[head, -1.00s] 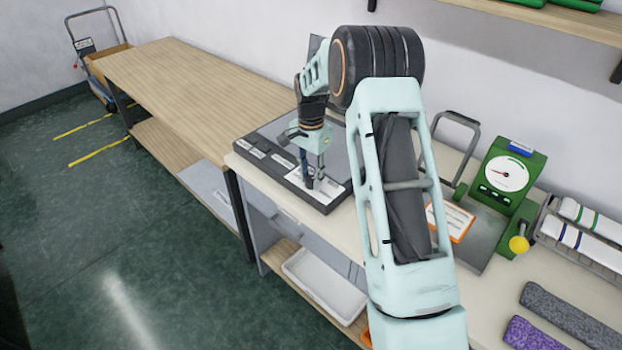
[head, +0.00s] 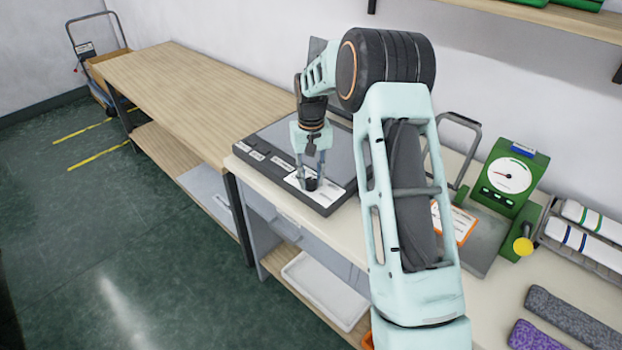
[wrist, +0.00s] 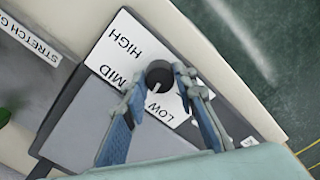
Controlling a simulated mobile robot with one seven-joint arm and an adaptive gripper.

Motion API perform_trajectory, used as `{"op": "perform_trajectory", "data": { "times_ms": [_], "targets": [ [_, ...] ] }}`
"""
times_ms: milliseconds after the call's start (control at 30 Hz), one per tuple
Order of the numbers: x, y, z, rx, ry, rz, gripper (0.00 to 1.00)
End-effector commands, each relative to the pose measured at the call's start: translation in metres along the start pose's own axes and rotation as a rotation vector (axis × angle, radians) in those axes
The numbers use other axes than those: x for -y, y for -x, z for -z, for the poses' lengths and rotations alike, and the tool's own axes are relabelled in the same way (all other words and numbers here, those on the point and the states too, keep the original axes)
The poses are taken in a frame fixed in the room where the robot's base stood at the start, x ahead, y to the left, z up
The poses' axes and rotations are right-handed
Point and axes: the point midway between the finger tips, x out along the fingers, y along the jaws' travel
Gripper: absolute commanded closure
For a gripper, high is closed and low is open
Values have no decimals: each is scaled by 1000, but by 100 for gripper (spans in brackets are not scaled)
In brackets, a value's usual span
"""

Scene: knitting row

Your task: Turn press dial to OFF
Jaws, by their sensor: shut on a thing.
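The press (head: 268,135) is a dark, flat unit on the bench, with a white label plate (head: 328,195) at its front corner. Its dial (head: 311,185) is a small black round knob, also seen in the wrist view (wrist: 160,73). My gripper (head: 312,180) points down over the plate, and its two fingers close on opposite sides of the dial. In the wrist view the fingers (wrist: 158,80) flank the knob. HIGH, MID and LOW are readable around it; I see no OFF mark. A pale pointer line on the knob points down-left, roughly between MID and LOW.
A green gauge device (head: 510,178) with a yellow knob stands to the right, near rolled white textiles (head: 590,235). A long wooden table (head: 170,90) adjoins on the left. A white tray (head: 325,290) sits on the shelf below.

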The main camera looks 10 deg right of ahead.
Motion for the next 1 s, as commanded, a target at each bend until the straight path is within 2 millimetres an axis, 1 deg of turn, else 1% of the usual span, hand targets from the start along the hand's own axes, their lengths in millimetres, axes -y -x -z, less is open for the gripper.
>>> {"op": "perform_trajectory", "data": {
  "times_ms": [1000],
  "targets": [
    [0, 1, 1, -3, 963, 0, 99]
  ]
}}
